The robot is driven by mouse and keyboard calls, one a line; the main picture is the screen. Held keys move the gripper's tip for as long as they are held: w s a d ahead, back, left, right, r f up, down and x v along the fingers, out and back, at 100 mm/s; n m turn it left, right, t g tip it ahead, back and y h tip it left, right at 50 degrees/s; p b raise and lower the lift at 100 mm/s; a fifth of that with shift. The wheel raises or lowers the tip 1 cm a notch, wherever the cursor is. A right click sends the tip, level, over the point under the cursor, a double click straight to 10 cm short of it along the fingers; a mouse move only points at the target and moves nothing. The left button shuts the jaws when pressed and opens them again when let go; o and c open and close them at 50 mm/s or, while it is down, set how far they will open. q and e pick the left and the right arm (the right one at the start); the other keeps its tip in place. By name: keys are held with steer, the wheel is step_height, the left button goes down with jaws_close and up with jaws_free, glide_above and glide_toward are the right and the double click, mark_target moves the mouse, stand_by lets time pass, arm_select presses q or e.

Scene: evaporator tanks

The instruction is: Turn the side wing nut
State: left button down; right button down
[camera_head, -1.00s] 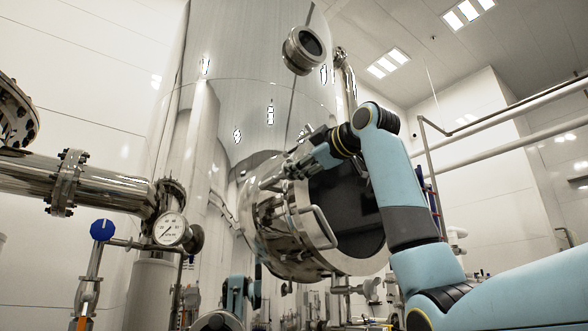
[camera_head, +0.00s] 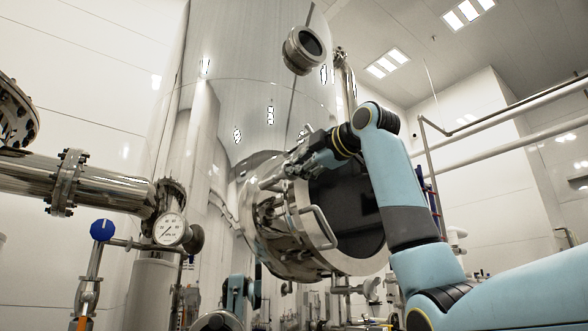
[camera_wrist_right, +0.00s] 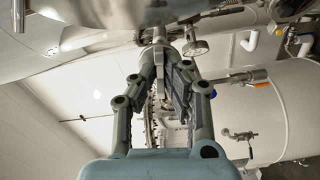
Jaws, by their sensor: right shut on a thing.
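The side wing nut (camera_wrist_right: 160,34) is a small metal piece at the fingertips in the right wrist view, mostly covered by the fingers. My right gripper (camera_wrist_right: 161,56) is shut on it, with its two dark fingers angled together. In the head view my right gripper (camera_head: 294,168) is at the upper left rim of the round hatch (camera_head: 318,228) on the steel tank, and the nut itself cannot be made out there. My left gripper cannot be seen.
A curved handle (camera_head: 320,227) sticks out of the hatch front below my right gripper. A round sight glass (camera_head: 303,50) juts from the tank above. A gauge (camera_head: 170,229) and a flanged pipe (camera_head: 68,183) are at left.

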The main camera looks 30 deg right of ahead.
steer(key=shift+n, duration=1.1)
steer(key=shift+n, duration=0.8)
steer(key=c, duration=1.3)
jaws_free()
